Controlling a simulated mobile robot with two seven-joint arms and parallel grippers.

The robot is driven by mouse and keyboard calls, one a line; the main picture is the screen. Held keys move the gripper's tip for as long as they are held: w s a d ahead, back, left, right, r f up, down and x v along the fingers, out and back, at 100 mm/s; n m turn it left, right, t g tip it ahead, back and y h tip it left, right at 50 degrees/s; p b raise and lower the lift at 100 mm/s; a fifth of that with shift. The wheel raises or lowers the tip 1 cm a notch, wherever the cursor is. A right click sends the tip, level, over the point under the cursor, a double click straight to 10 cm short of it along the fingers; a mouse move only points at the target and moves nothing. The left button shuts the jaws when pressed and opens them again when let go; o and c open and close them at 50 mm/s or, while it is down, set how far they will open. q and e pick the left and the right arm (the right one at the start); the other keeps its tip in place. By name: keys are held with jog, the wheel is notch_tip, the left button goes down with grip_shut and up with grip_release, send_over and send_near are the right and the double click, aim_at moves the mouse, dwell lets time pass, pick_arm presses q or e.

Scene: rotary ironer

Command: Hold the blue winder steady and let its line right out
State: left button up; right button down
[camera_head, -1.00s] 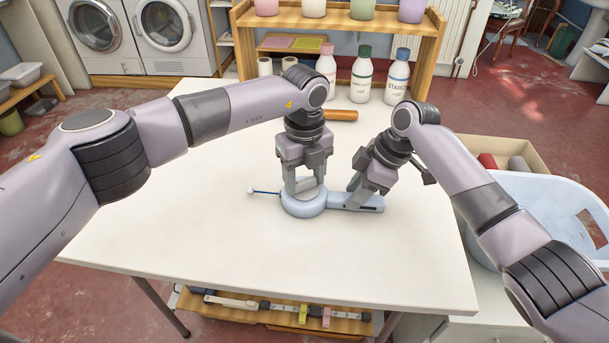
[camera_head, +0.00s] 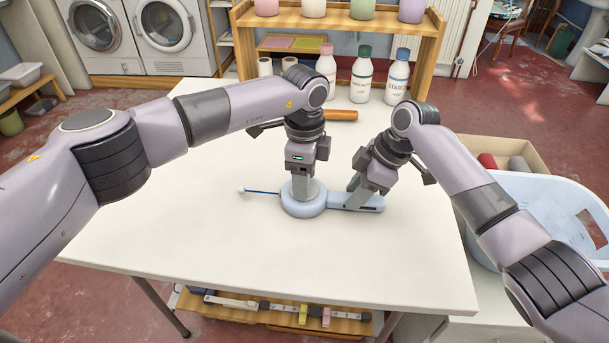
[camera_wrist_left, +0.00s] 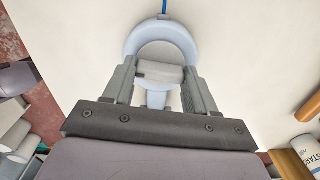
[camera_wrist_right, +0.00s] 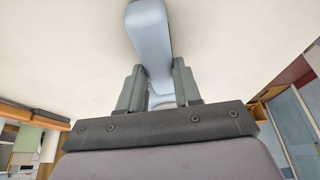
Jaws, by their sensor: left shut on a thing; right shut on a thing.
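The pale blue winder (camera_head: 303,209) lies flat on the white table, with its round body to the left and its handle (camera_head: 370,203) to the right. My left gripper (camera_head: 304,190) points straight down and is shut on the grey knob (camera_wrist_left: 160,75) on top of the round body. My right gripper (camera_head: 355,190) comes in tilted and is shut on the handle, which also shows in the right wrist view (camera_wrist_right: 150,45). A short dark blue line (camera_head: 263,192) runs out leftward from the round body and ends in a white bead (camera_head: 241,190). The fingers partly hide the knob and handle.
The white table (camera_head: 190,240) is clear to the left and in front. Behind the winder lie an orange-brown roller (camera_head: 341,115) and several bottles (camera_head: 361,78) by a wooden shelf (camera_head: 340,28). A pale blue basket (camera_head: 540,215) stands right of the table.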

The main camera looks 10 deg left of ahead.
pick_arm(q)
jog(key=shift+n, duration=0.5)
jog(key=o, duration=1.1)
notch_tip(320, 180, up, 12)
jog(key=shift+r, duration=0.1)
pick_arm(e)
jog(key=c, duration=0.7)
grip_release()
